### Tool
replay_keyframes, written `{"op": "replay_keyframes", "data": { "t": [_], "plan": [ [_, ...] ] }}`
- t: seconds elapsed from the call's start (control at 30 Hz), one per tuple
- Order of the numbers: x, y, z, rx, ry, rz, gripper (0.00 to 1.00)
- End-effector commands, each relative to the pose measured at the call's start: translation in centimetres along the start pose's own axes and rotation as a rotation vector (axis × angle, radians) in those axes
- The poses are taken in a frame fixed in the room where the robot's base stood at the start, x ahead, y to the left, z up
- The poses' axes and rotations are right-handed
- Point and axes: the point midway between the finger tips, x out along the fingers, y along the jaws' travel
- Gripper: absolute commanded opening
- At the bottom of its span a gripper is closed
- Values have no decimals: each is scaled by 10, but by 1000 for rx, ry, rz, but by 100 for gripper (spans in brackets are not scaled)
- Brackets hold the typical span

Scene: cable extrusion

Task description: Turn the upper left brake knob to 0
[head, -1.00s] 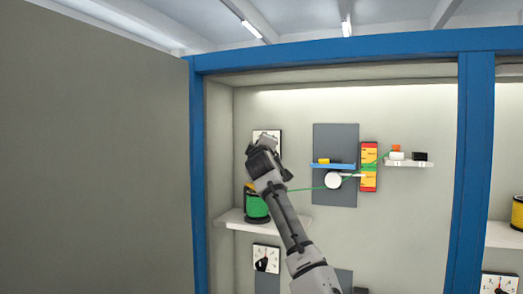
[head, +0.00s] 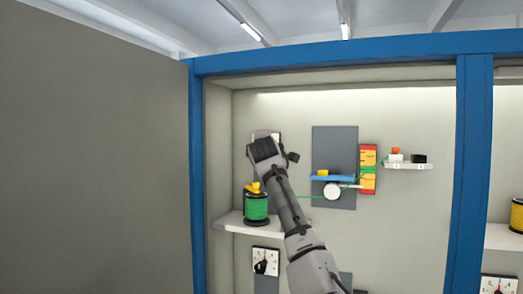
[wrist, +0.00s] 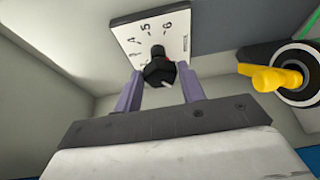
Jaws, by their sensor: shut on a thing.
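The upper left brake knob (wrist: 158,68) is black and sits on a white dial plate (wrist: 122,38) with black numbers; -5 and -6 can be read. A small red mark shows beside the knob. In the wrist view my gripper (wrist: 160,85) has its two grey-purple fingers on either side of the knob, shut on it. Where the knob points cannot be read clearly, and the 0 is not visible. In the head view my gripper (head: 265,150) covers the knob and most of the plate (head: 264,133).
A green spool (head: 256,207) with a yellow part on top (head: 254,187) stands on a shelf (head: 232,223) just below my gripper. A green cable runs right to a white wheel (head: 332,191). A lower dial (head: 265,262) is beneath. Blue posts (head: 472,170) frame the cell.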

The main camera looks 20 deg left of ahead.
Motion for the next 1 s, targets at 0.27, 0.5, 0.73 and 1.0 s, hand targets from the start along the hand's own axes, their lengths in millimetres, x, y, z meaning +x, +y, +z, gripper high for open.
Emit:
{"op": "replay_keyframes", "data": {
  "t": [0.27, 0.5, 0.73, 1.0],
  "plan": [
    [0, 0, 0, -1, -1, 0, 42],
    [0, 0, 0, 0, 0, 0, 61],
    [-2, -1, 0, 0, 0, 1, 61],
    [-33, -6, 0, -1, 1, 4, 61]
  ]
}}
